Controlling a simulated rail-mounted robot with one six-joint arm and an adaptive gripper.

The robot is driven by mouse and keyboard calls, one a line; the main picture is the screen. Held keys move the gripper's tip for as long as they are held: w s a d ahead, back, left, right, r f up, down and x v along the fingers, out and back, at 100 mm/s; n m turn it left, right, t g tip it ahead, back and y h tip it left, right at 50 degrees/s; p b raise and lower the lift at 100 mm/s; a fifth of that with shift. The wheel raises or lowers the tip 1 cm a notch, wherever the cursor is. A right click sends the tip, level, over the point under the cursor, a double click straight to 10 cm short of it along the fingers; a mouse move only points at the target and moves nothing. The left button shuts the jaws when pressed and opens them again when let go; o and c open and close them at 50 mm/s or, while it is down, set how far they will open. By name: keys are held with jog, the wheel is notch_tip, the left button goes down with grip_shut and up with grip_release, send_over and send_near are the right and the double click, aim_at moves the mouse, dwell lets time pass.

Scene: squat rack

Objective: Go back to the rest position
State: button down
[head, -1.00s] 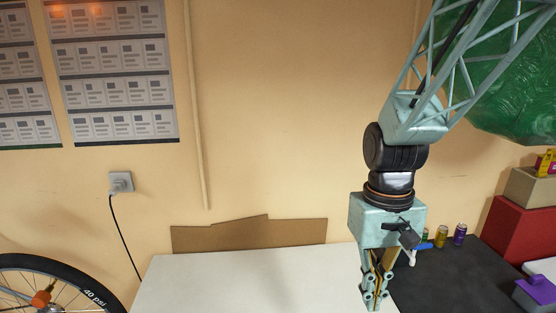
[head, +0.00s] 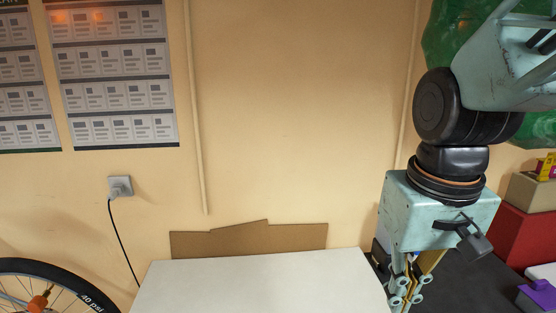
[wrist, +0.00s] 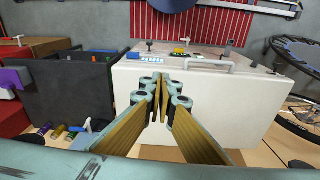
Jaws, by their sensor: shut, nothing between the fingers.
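My gripper (head: 398,300) points down at the lower right of the head view, at the right edge of the white-topped bench (head: 260,285). Its fingers are together with nothing between them. The lowest part of the fingers is near the bottom edge of the head view. In the wrist view my gripper (wrist: 162,88) shows its yellow-brown finger pads meeting, with the white bench (wrist: 225,110) behind them.
A dark surface (head: 458,285) lies to the right, with a red box (head: 522,236) and a purple item (head: 540,291) beyond. Several cans (wrist: 60,131) show in the wrist view. A bicycle wheel (head: 75,283) stands at the left. Cardboard (head: 250,238) leans behind the bench.

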jog(key=s+r+t+b, duration=0.1)
jog(key=s+r, duration=0.4)
jog(key=s, duration=0.6)
jog(key=shift+s+d+r+t, duration=0.15)
jog(key=shift+s+r+t, duration=0.15)
jog(key=shift+t, duration=0.5)
dwell(0.9)
